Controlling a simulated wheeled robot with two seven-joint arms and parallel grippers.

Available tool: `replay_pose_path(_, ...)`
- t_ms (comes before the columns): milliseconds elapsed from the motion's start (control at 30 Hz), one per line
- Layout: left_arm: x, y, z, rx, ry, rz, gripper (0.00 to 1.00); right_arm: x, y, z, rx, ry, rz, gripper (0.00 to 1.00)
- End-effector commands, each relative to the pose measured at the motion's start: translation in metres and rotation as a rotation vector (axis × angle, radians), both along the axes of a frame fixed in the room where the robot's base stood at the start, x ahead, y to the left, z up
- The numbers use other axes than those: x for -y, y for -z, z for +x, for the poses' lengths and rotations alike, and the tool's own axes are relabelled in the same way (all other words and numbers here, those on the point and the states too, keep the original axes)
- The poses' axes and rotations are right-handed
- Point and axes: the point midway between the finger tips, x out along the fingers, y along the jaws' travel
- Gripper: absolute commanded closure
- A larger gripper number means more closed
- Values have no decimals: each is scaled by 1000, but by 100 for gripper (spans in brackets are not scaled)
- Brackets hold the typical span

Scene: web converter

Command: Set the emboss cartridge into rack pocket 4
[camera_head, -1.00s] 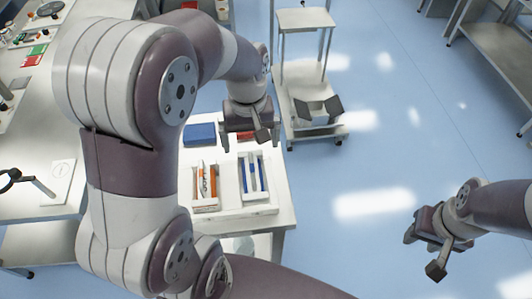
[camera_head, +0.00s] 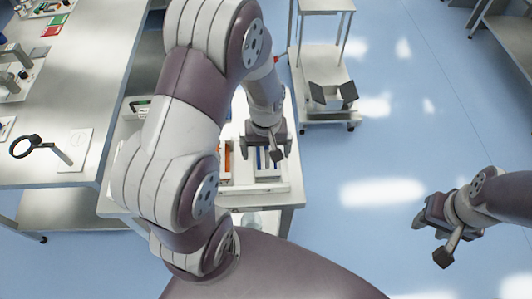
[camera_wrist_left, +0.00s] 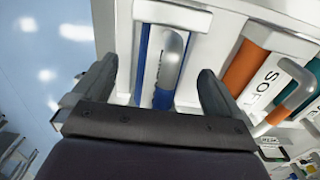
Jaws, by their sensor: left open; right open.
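My left gripper (camera_head: 265,150) is open above the white rack (camera_head: 262,189) on the bench. In the left wrist view its fingers (camera_wrist_left: 158,78) stand either side of a blue cartridge (camera_wrist_left: 150,60) with a grey bent handle (camera_wrist_left: 172,58); I cannot tell whether they touch it. The blue cartridge (camera_head: 262,156) is partly hidden by the gripper in the head view. An orange cartridge (camera_wrist_left: 244,68) with a white label sits to its right in the wrist view. Which one is the emboss cartridge, and the pocket numbers, cannot be read. My right gripper (camera_head: 430,238) is open and empty over the floor.
A teal cartridge (camera_wrist_left: 312,70) shows at the wrist view's right edge. A long table (camera_head: 95,55) with a ring-shaped tool (camera_head: 26,147) stands at left. A wheeled cart (camera_head: 322,98) stands behind the rack bench. My left arm hides part of the bench.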

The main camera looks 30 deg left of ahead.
Motion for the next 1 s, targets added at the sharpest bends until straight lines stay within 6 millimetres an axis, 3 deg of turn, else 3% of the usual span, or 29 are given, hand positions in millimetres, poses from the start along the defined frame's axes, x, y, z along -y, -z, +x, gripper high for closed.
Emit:
replay_pose_path(33, 0, 0, 0, 0, 0, 0, 10, 0, 0, 0, 0, 0, 0, 57)
replay_pose_path(200, 0, 0, 0, 0, 0, 0, 65, 0, 0, 0, 0, 0, 0, 57)
replay_pose_path(267, 0, -1, 1, 1, 0, 0, 82, 0, 0, 0, 0, 0, 0, 57)
replay_pose_path(567, 0, -6, 1, 4, 0, 0, 83, 0, 1, 0, 0, 0, 0, 57)
replay_pose_path(800, 1, -44, 2, 7, 1, 1, 83, 0, 6, 0, 0, 0, 0, 57)
replay_pose_path(1000, 48, -68, 2, 6, 7, -1, 83, 0, 13, 0, 0, 0, 0, 57)
